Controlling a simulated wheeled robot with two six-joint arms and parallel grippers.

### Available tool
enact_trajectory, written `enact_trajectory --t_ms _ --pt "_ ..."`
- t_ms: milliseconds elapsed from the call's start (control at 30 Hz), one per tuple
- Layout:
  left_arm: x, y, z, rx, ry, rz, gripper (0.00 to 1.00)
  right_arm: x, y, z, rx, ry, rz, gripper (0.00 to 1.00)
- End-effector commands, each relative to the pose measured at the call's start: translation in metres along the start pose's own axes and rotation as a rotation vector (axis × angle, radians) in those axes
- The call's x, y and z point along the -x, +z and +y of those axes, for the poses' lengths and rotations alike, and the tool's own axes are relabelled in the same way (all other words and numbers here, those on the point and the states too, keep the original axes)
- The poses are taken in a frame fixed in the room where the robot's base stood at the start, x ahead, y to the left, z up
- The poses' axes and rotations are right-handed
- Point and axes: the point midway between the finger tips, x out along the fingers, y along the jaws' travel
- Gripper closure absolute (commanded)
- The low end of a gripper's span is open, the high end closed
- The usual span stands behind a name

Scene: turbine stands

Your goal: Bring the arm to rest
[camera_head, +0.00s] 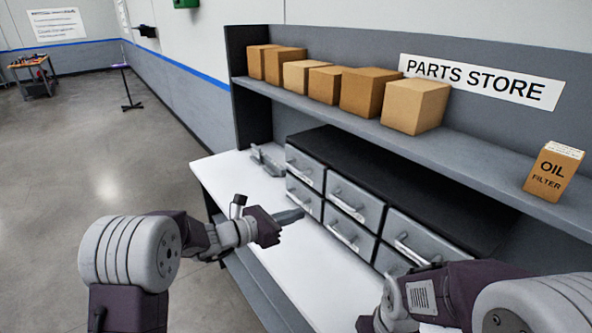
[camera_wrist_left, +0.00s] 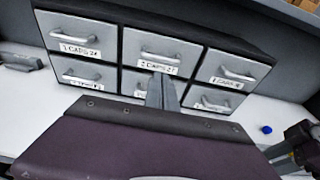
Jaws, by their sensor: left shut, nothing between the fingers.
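My left gripper (camera_head: 290,215) is shut and empty. It is held over the white worktop (camera_head: 287,270), in front of the grey drawer unit (camera_head: 352,200). In the left wrist view its closed fingers (camera_wrist_left: 162,92) point at the unit's middle column of drawers and cover part of the lower middle drawer. I cannot tell the gap between the fingertips and the drawers. My right arm comes in at the lower right of the head view, and its fingers do not show there.
Cardboard boxes (camera_head: 414,106) and an oil filter box (camera_head: 553,172) stand on the shelf (camera_head: 440,149) above the drawers. A grey metal piece (camera_head: 268,161) lies at the worktop's far left. A small blue object (camera_wrist_left: 267,129) lies on the worktop. Open floor is at left.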

Motion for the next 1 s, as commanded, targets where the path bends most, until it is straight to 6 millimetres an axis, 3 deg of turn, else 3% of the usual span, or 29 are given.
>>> enact_trajectory --t_ms 100,167,300,433,500,600,700,833,1000 --pt "0.010 0.034 -0.014 -0.063 -0.010 -0.029 1.00 0.000 0.000 0.000 0.000 0.000 0.000 0.64" --pt "0.022 0.025 -0.048 -0.145 -0.093 0.049 1.00 0.000 0.000 0.000 0.000 0.000 0.000 0.64" --pt "0.070 -0.045 -0.117 -0.455 -0.326 0.334 1.00 0.000 0.000 0.000 0.000 0.000 0.000 0.64" --pt "0.144 -0.122 -0.151 -0.848 -0.603 0.599 1.00 0.000 0.000 0.000 0.000 0.000 0.000 0.64" --pt "0.187 -0.157 -0.154 -1.085 -0.777 0.713 1.00 0.000 0.000 0.000 0.000 0.000 0.000 0.64" --pt "0.237 -0.191 -0.146 -1.394 -1.023 0.807 1.00 0.000 0.000 0.000 0.000 0.000 0.000 0.64" --pt "0.265 -0.209 -0.134 -1.626 -1.225 0.824 1.00 0.000 0.000 0.000 0.000 0.000 0.000 0.64" --pt "0.272 -0.212 -0.116 -1.831 -1.349 0.807 1.00 0.000 0.000 0.000 0.000 0.000 0.000 0.64" --pt "0.270 -0.212 -0.115 -1.852 -1.357 0.794 1.00 0.000 0.000 0.000 0.000 0.000 0.000 0.64"
